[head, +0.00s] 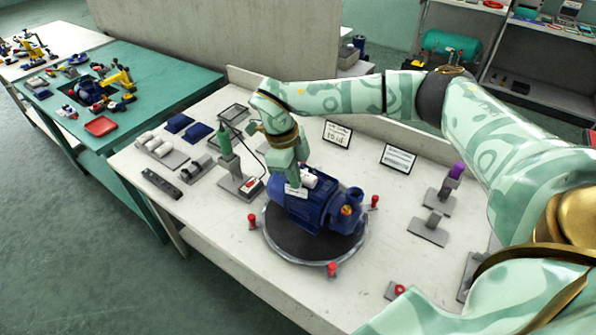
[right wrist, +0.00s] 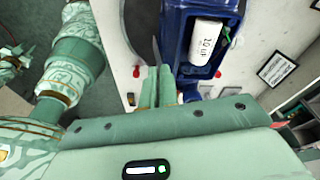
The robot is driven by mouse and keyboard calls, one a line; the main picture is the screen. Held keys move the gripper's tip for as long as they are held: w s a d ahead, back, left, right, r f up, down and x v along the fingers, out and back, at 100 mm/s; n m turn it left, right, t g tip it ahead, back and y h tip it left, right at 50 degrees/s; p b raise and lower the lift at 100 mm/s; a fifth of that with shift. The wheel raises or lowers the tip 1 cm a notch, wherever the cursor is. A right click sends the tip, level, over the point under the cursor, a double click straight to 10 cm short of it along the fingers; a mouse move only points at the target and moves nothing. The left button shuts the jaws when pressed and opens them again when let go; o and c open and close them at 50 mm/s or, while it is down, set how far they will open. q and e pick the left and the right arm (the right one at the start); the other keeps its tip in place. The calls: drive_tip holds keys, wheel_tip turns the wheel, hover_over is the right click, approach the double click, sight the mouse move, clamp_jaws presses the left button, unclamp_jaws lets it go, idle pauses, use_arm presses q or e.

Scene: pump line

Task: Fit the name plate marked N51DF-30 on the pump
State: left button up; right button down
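The blue pump (head: 318,208) sits on a dark round turntable (head: 290,243) on the white bench. It also shows in the right wrist view (right wrist: 174,30), with a white cylinder marked 10 uF (right wrist: 207,45) in its open top box. My right gripper (head: 295,180) is at the pump's near left side, pointing down. Its fingers (right wrist: 158,85) are closed on a small white name plate (head: 296,191), seen edge-on as a thin grey strip in the right wrist view (right wrist: 155,50). The plate's marking is too small to read. I cannot tell whether it touches the pump.
Red-topped clamps (head: 332,268) stand around the turntable. A green screwdriver-like tool (head: 224,142) stands in a holder to the left. Two printed cards (head: 398,158) stand at the back. Small grey stands (head: 428,228) are at the right.

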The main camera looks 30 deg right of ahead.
wheel_tip(320, 180, down, 8)
drive_tip(key=m+b, duration=0.3)
drive_tip(key=b, duration=0.1)
drive_tip(key=shift+d+r+y+b, duration=0.2)
drive_tip(key=shift+d+y+b, duration=0.15)
drive_tip(key=shift+d, duration=0.1)
drive_tip(key=shift+p, duration=0.35)
idle(0.5)
drive_tip(key=shift+f, duration=0.1)
idle(0.6)
drive_tip(key=c, duration=1.6)
unclamp_jaws()
drive_tip(key=shift+a, duration=0.1)
drive_tip(key=shift+w, duration=0.1)
